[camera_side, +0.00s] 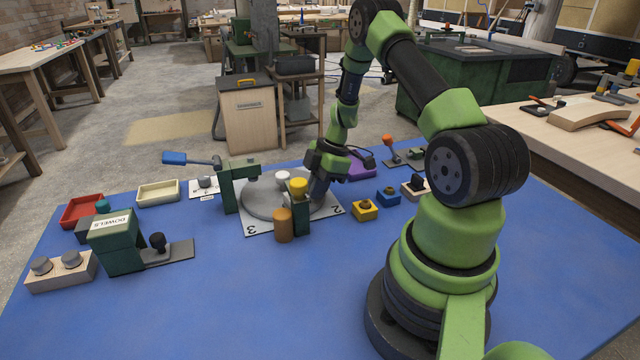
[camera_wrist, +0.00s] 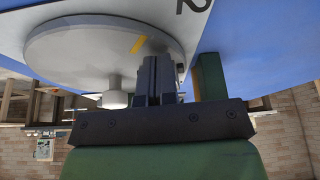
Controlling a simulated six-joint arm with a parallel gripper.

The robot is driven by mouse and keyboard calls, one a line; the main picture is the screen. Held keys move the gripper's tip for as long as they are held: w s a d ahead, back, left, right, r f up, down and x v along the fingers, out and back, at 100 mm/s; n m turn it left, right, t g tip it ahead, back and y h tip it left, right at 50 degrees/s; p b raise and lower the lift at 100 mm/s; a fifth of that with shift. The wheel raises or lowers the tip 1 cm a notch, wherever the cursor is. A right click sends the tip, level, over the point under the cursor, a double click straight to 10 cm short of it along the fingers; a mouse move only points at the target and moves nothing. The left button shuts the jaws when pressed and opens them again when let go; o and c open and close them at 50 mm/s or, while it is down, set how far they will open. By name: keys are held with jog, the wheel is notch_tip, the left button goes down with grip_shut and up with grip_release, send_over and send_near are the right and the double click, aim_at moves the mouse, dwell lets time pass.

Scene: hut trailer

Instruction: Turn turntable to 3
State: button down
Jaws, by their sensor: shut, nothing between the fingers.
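The turntable (camera_side: 258,203) is a grey disc on a white board with a 3 at its front left and a 2 at its right. A pale knob (camera_side: 282,178) stands on the disc. In the wrist view the disc (camera_wrist: 80,45) carries a yellow mark (camera_wrist: 138,44) towards the printed 2 (camera_wrist: 195,4), and the knob (camera_wrist: 114,98) is just left of my fingers. My gripper (camera_side: 318,200) is shut and empty, low at the disc's right side. Its fingers (camera_wrist: 152,62) reach over the disc in the wrist view; contact with disc or knob cannot be told.
A green stand (camera_side: 230,185) is left of the disc. A yellow block (camera_side: 365,211) and a blue block (camera_side: 388,198) lie right.

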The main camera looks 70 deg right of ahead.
jog(key=shift+a+m, duration=0.4)
jog(key=shift+a, duration=0.05)
jog(key=shift+w+a, duration=0.25)
jog(key=shift+a, duration=0.8)
jog(key=shift+d, duration=0.1)
